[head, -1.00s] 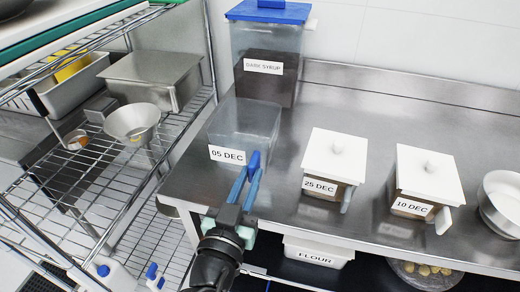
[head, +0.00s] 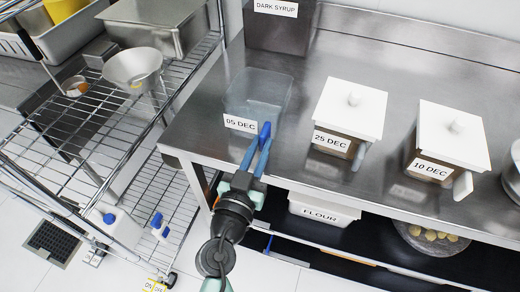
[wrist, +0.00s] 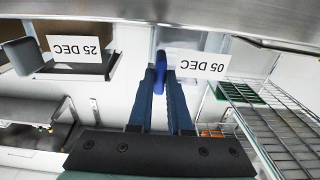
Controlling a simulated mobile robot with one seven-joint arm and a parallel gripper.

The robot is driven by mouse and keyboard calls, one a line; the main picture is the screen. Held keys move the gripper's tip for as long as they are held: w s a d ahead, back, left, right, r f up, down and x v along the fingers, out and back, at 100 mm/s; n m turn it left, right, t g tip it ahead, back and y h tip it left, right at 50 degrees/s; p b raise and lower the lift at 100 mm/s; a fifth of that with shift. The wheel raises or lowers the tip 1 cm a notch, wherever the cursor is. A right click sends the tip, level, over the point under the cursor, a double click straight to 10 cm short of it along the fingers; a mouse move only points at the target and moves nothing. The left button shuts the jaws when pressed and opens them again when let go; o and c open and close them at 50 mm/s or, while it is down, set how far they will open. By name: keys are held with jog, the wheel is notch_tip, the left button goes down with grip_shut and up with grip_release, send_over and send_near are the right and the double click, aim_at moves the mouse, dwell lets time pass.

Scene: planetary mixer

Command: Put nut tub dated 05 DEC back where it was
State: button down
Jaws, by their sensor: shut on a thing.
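The nut tub dated 05 DEC (head: 270,92) is a clear, lidless tub at the left end of the steel worktop. It looks empty, and its white label faces the front edge. In the wrist view its label (wrist: 196,62) shows upside down, right of the fingers. My gripper (head: 260,143) is at the tub's front right corner, its blue fingers shut on a darker blue upright piece that appears to be the tub's handle. The fingers also show in the wrist view (wrist: 160,85). I cannot tell whether the tub's base touches the worktop.
Lidded tubs dated 25 DEC (head: 350,110) and 10 DEC (head: 453,138) stand to the right. The dark syrup container (head: 280,30) stands behind. A wire rack (head: 85,140) with a metal bowl (head: 132,68) is at left. A flour bin (head: 322,208) sits below.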

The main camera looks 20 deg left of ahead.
jog(key=shift+f, duration=0.25)
jog(key=c, duration=0.8)
grip_release()
jog(key=shift+c, duration=0.2)
jog(key=shift+r, duration=0.1)
jog(key=shift+r, duration=0.25)
jog(key=s+b, duration=0.4)
jog(key=s, duration=0.8)
jog(key=shift+a+f, duration=0.2)
jog(key=shift+f, duration=0.1)
